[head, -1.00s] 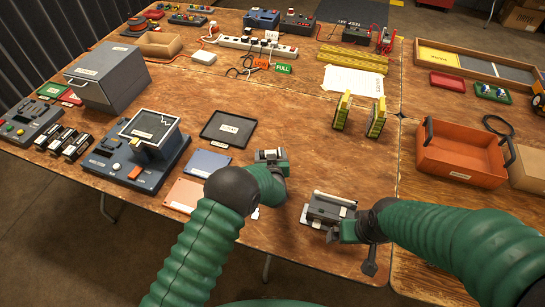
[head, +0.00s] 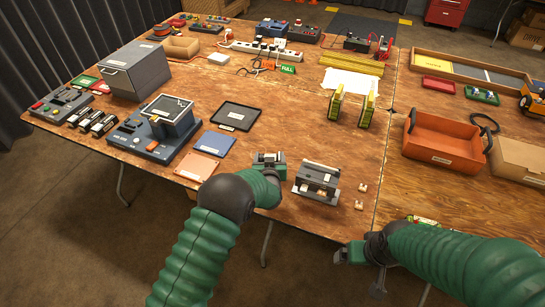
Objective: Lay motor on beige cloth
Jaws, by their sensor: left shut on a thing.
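A salmon-beige cloth (head: 197,167) lies flat on the table at left centre, next to a blue one. My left gripper (head: 268,160) is right of these cloths, low over the table. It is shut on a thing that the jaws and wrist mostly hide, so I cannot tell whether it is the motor. I cannot pick out a motor for certain elsewhere. My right gripper (head: 350,253) is beyond the table's front edge, over the floor, apart from the objects; its jaw opening is not clear.
A grey slotted fixture (head: 317,182) stands right of my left gripper, with small tan pieces (head: 363,188) beside it. A black tray (head: 236,116) lies behind the cloths. A blue-grey machine (head: 158,135) stands left of them. An orange bin (head: 440,145) is at right.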

